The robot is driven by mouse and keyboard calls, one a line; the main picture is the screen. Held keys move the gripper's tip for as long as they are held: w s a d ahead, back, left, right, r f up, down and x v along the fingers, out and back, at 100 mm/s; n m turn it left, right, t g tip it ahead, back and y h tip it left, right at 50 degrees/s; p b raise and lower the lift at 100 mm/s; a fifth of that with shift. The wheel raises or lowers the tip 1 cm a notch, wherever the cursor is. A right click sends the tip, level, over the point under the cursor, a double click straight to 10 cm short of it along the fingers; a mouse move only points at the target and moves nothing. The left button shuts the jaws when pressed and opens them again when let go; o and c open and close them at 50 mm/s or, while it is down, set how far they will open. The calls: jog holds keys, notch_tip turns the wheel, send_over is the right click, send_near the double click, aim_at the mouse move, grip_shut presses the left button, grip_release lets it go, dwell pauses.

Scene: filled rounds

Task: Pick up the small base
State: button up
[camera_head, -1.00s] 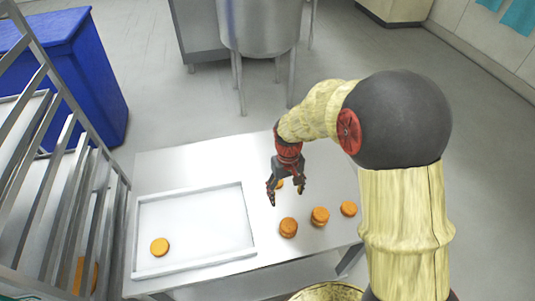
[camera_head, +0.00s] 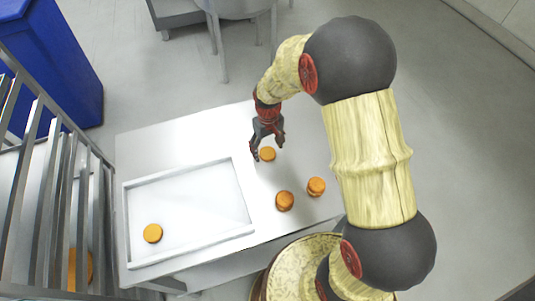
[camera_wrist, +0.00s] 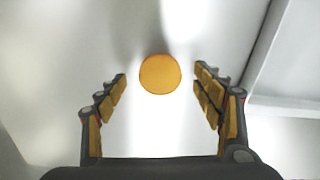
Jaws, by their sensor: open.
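An orange-brown round, which looks like a small base (camera_head: 267,154), lies flat on the metal table just below my gripper (camera_head: 267,149). In the wrist view the small base (camera_wrist: 160,74) sits centred between the fingertips, with clear gaps on both sides. My gripper is open and empty, pointing down. Two thicker rounds, which look stacked or filled, stand nearer the front edge: one round (camera_head: 285,201) and another round (camera_head: 316,187). Another orange round (camera_head: 152,233) lies in the shallow tray.
The white tray (camera_head: 134,190) has a raised rim and covers the table's left part; its rim also shows at the right in the wrist view (camera_wrist: 262,55). A metal rack (camera_head: 30,200) stands at the left, beside a blue bin (camera_head: 60,60). The table (camera_head: 160,145) is bare behind the tray.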

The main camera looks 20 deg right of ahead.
notch_tip(320, 180, down, 2)
jog(key=shift+r, duration=0.1)
jog(key=shift+c, duration=0.6)
jog(key=c, duration=0.7)
jog(key=shift+c, duration=0.3)
